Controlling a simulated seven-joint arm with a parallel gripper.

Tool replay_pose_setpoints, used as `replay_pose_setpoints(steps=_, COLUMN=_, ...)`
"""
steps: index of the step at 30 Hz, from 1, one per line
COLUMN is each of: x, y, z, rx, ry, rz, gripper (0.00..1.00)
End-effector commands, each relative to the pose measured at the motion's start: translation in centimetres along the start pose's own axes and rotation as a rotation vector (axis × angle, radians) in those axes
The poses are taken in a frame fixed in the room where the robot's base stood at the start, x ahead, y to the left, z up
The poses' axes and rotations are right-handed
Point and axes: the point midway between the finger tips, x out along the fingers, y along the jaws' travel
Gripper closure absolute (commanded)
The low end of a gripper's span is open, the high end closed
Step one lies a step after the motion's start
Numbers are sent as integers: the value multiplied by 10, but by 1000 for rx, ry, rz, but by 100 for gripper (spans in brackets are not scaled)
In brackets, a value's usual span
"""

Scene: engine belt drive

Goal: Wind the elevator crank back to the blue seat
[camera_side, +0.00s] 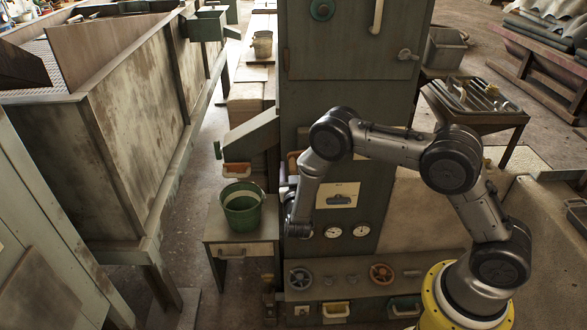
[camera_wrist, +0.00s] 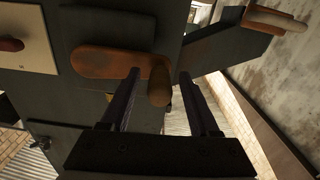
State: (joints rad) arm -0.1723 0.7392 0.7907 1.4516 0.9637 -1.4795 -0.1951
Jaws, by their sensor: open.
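The crank shows in the wrist view as a worn orange-brown arm (camera_wrist: 103,62) on a dark panel, with a rounded brown handle (camera_wrist: 160,84) at its right end. My gripper (camera_wrist: 159,74) is open, its two dark fingers on either side of the handle. I cannot tell whether either finger touches it. In the side view my gripper is mostly hidden by my wrist, low at the left edge of the green cabinet (camera_side: 345,95). The crank is not clear in the side view, and I cannot make out a blue seat in either view.
A green bucket (camera_side: 242,206) stands on a small table left of the cabinet. A chute (camera_side: 250,137) juts out above it. An orange-brown bar (camera_wrist: 272,19) shows at upper right.

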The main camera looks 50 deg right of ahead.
Motion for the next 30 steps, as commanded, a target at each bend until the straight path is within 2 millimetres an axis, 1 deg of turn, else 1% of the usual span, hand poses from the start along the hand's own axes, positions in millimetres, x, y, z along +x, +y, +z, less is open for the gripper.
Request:
replay_pose_setpoints(steps=4, x=0, y=0, z=0, rx=0, ry=0, rz=0, gripper=38)
replay_pose_setpoints(steps=5, x=0, y=0, z=0, rx=0, ry=0, rz=0, gripper=40)
replay_pose_setpoints(steps=6, x=0, y=0, z=0, rx=0, ry=0, rz=0, gripper=47)
replay_pose_setpoints(steps=15, x=0, y=0, z=0, rx=0, ry=-1, rz=0, gripper=100)
replay_pose_setpoints(steps=30, x=-1, y=0, z=0, rx=0, ry=-1, rz=0, gripper=100)
